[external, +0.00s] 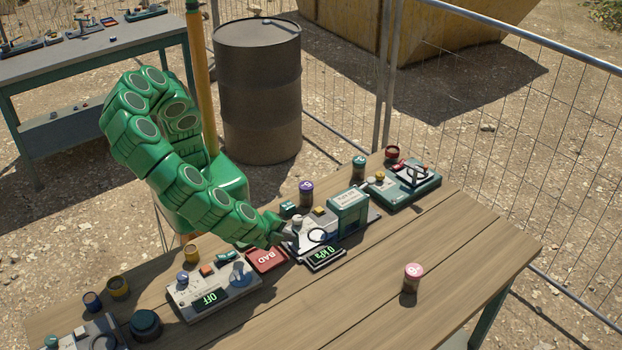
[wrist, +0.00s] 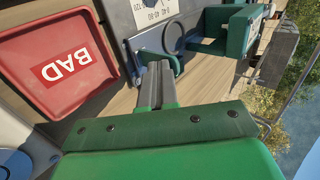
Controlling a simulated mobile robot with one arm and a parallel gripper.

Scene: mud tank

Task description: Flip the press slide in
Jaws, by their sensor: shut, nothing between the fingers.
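The press (external: 347,212) is a teal block on a grey base on the wooden table in the external view. A "0 kPa" display (external: 324,256) sits at its front. Its grey slide plate with a ring (external: 318,236) extends to the left of the block. In the wrist view the grey plate (wrist: 150,18) is at the top, with the ring and teal block (wrist: 240,28) to its right. My gripper (wrist: 155,70) is shut and empty, its fingertips close to a small green part at the plate's edge; I cannot tell whether they touch. My wrist partly hides the plate in the external view.
A red "BAD" tray (external: 266,259) lies left of the press; a grey unit reading "OFF" (external: 214,290) is further left. A teal device (external: 407,187) stands behind right. A pink-topped cylinder (external: 412,277) stands on the otherwise clear front right of the table.

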